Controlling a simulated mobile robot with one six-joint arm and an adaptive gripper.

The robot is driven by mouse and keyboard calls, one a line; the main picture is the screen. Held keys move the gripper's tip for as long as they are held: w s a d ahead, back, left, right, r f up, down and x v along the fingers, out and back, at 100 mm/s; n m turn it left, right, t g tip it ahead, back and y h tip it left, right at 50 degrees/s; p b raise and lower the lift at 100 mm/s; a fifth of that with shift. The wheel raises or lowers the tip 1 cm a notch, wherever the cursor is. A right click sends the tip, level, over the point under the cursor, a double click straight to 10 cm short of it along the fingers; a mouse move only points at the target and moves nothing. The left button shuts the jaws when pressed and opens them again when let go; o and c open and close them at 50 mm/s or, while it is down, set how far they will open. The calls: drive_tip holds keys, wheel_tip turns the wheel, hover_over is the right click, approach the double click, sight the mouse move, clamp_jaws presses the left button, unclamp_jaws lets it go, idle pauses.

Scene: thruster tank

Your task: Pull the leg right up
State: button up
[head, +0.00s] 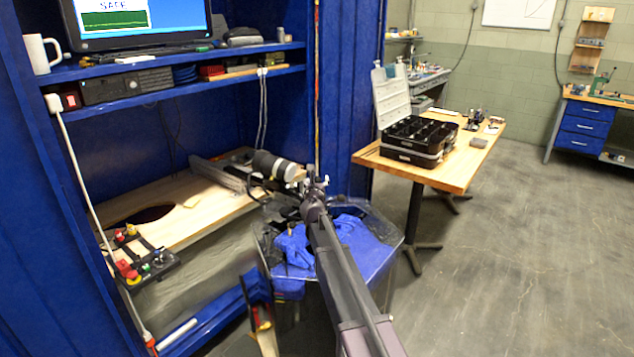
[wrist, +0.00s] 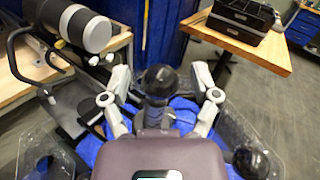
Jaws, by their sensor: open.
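A dark post with a round black knob (wrist: 160,79) stands upright between the fingers of my gripper (wrist: 161,88) in the wrist view. It may be the leg; I cannot tell for sure. The two grey fingers are spread on either side of it, with gaps showing. A second black knob (wrist: 251,160) is at the lower right. The post is not clear there, hidden by my arm.
A black cylinder with a pale end (head: 275,166) lies left of my gripper, by the wooden bench (head: 190,232). It also shows in the wrist view (wrist: 75,22). A wooden table (head: 462,172) with an open black case (head: 420,137) stands at right. The right floor is clear.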

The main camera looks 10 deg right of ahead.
clamp_jaws()
drive_tip(key=shift+r, duration=0.15)
wheel_tip(320, 180, up, 19)
drive_tip(key=p, duration=1.9)
drive_tip(key=shift+w, duration=0.15)
drive_tip(key=shift+c, duration=1.2)
unclamp_jaws()
drive_tip(key=shift+o, duration=1.2)
